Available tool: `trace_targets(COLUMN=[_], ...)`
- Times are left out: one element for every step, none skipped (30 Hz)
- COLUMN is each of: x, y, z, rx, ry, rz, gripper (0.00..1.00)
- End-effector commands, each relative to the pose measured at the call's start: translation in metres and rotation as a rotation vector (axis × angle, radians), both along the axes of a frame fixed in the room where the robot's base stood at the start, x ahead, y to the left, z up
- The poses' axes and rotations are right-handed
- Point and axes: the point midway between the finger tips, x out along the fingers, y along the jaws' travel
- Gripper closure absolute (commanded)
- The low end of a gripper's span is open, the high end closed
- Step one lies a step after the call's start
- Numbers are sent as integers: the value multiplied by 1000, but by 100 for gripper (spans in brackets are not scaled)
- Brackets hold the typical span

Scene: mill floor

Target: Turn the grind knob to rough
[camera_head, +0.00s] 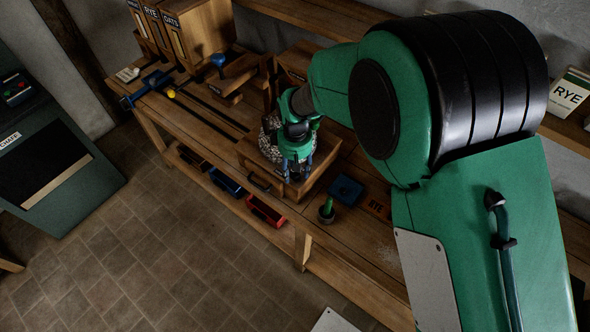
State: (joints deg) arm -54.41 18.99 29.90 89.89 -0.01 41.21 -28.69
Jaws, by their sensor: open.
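My green arm reaches in from the right, and my gripper (297,172) points down over the front right part of a wooden mill box (257,178). The gripper is small here, with its fingers apart. A speckled grey millstone (268,147) sits on the box, partly hidden behind the gripper. No knob marked for grind or rough can be made out. A blue ball-shaped knob (218,60) stands on a wooden part farther back. A yellow knob (171,93) sits at the end of a blue fixture (146,88) on the left. I cannot tell whether the gripper touches anything.
The workbench (335,225) carries a blue square block (346,190), a small pot with a green plant (327,209) and bins labelled RYE and OATS (180,35). Red (264,210) and blue (227,182) trays sit below. Open floor lies in front; a green CHAFF cabinet (55,165) stands left.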

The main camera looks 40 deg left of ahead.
Motion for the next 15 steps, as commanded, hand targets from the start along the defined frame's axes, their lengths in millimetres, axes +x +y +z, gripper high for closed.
trace_targets(x=[0, 0, 0, 0, 0, 0, 0, 0, 0, 0, 0, 0, 0, 0, 1], y=[0, 0, 0, 0, 0, 1, 1, 1, 1, 1, 1, 1, 1, 1, 1], z=[3, 5, 8, 10, 13, 17, 21, 25, 31, 36, 40, 46, 51, 56, 64], rx=[1, 1, 1, 1, 1, 2, 2, 2, 2, 2, 3, 3, 2, 2, 3], ry=[-1, -1, -1, -1, -1, -1, -1, -1, -1, -1, -1, -2, -1, -1, -2], rz=[0, 0, 0, 0, 0, 0, 0, 0, 0, 0, 0, 0, 0, 0, 0], gripper=[53, 53, 53, 53, 53, 53, 53, 53, 53, 53, 53, 53, 53, 53, 53])
